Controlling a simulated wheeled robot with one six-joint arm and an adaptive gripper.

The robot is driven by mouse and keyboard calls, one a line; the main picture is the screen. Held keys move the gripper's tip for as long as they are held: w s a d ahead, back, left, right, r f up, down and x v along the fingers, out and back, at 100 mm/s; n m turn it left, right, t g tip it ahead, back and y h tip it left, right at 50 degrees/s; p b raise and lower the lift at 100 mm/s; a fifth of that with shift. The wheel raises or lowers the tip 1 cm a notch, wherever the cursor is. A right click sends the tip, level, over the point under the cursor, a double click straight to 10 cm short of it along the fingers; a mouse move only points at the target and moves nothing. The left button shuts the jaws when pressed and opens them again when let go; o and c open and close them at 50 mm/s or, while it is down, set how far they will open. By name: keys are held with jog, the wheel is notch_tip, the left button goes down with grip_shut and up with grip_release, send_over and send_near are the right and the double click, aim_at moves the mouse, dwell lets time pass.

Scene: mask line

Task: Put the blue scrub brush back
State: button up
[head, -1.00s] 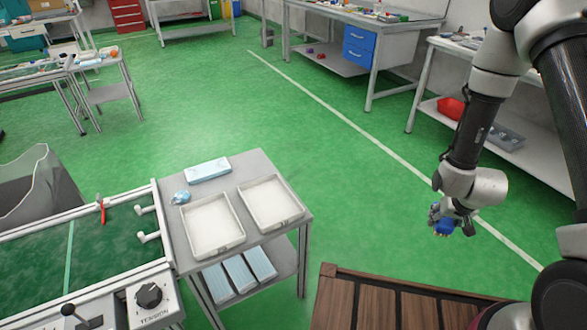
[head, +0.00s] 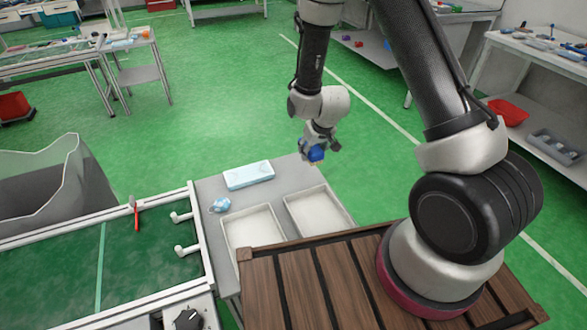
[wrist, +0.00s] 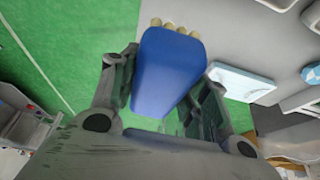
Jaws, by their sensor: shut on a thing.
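The blue scrub brush (wrist: 165,68) is between the fingers of my gripper (wrist: 160,90) in the wrist view, with pale bristle tufts showing at its far end. In the head view the brush (head: 314,153) is a small blue shape in my gripper (head: 318,148). My gripper is shut on it and appears near the far right corner of a grey side table (head: 215,188). I cannot tell how high the brush is above the table.
Green floor lies open beyond.

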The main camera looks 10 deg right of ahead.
jog(key=f, duration=0.3)
jog(key=a+f, duration=0.1)
jog(key=f, duration=0.1)
jog(key=shift+w, duration=0.4)
jog(key=shift+d+f, duration=0.15)
jog(key=shift+f, duration=2.2)
jog(key=shift+f, duration=0.1)
jog(key=o, duration=1)
